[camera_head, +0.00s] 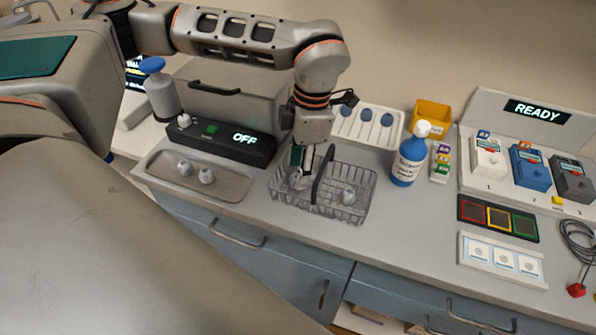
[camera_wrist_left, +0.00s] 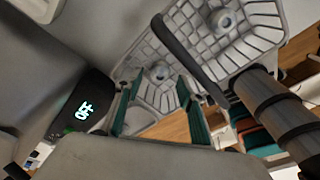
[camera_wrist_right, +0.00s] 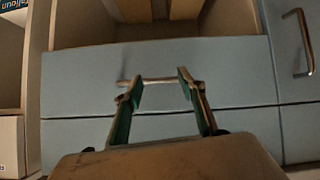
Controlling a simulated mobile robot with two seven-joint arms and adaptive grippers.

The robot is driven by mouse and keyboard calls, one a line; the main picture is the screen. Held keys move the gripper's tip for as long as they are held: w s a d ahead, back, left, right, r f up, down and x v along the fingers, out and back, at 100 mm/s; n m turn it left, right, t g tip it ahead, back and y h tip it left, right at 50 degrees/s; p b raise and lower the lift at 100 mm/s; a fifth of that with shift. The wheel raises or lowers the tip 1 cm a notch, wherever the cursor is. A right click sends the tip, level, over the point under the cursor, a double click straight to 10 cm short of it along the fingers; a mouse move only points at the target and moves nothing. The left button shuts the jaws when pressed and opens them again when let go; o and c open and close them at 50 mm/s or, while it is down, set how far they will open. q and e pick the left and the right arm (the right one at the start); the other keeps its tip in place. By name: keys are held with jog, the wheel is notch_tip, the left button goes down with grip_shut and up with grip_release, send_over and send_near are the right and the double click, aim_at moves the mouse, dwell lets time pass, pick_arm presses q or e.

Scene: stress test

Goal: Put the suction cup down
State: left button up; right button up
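My left gripper (camera_head: 303,165) points down into the left part of a wire basket (camera_head: 370,190) on the counter. In the left wrist view its fingers (camera_wrist_left: 157,82) are apart. A second suction cup (camera_head: 347,195) lies in the right part of the basket, past the dark handle (camera_head: 322,178). My right gripper (camera_wrist_right: 158,75) is open before a drawer handle (camera_wrist_right: 160,82).
A grey machine reading OFF (camera_head: 236,138) stands behind the tray. A white rack (camera_head: 371,118) with blue oval pieces is behind the basket. A blue bottle (camera_head: 408,160) stands right of it. Counter in front of the bottle is clear.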

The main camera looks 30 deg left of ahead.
pick_arm(q)
notch_tip(320, 180, up, 10)
jog(key=shift+w+d, duration=0.45)
dwell(0.3)
